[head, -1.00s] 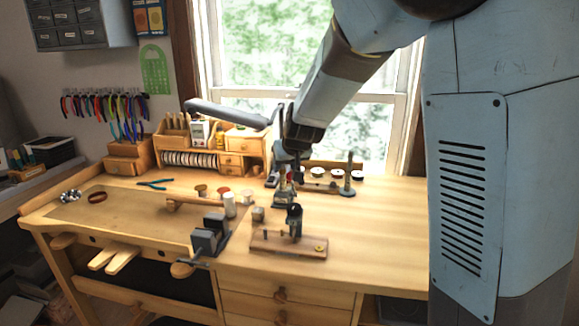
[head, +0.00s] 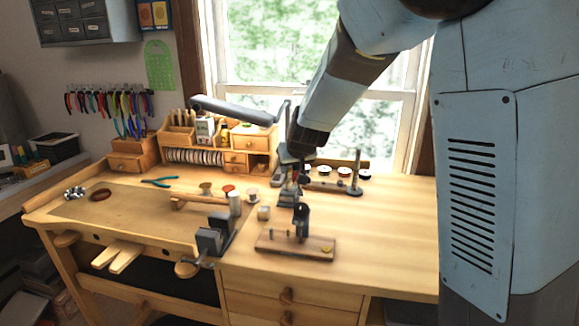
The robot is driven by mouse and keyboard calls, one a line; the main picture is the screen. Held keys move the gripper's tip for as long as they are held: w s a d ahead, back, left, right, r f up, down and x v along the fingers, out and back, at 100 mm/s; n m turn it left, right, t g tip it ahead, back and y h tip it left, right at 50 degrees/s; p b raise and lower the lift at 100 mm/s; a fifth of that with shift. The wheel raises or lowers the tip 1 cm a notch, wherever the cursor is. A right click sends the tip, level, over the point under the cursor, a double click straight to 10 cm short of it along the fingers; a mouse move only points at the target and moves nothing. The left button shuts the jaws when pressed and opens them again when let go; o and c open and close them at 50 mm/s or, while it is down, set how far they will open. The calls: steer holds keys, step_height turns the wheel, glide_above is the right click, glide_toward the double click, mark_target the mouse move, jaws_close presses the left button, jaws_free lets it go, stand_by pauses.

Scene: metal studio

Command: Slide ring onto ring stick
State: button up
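A slim dark upright stick (head: 357,172) on a round base stands at the back right of the bench top; it looks like the ring stick. No ring can be clearly made out at my gripper or on the stick. A reddish-brown hoop (head: 101,195) lies flat at the bench's far left. My gripper (head: 302,173) points down over the back middle of the bench, left of the stick and apart from it. It is small and dark against the clutter, so its fingers and anything between them cannot be made out.
A wooden board (head: 268,243) with a dark upright holder (head: 301,218) stands in front of my gripper. A grey vise (head: 215,234) is to its left. A lamp arm (head: 232,110) crosses behind. The bench's right part (head: 395,235) is clear.

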steer(key=shift+c, duration=1.4)
steer(key=shift+c, duration=0.4)
steer(key=shift+r, duration=0.1)
steer(key=shift+r, duration=1.3)
steer(key=shift+r, duration=0.1)
steer(key=shift+r, duration=1.25)
steer(key=shift+r, duration=0.15)
steer(key=shift+r, duration=1.2)
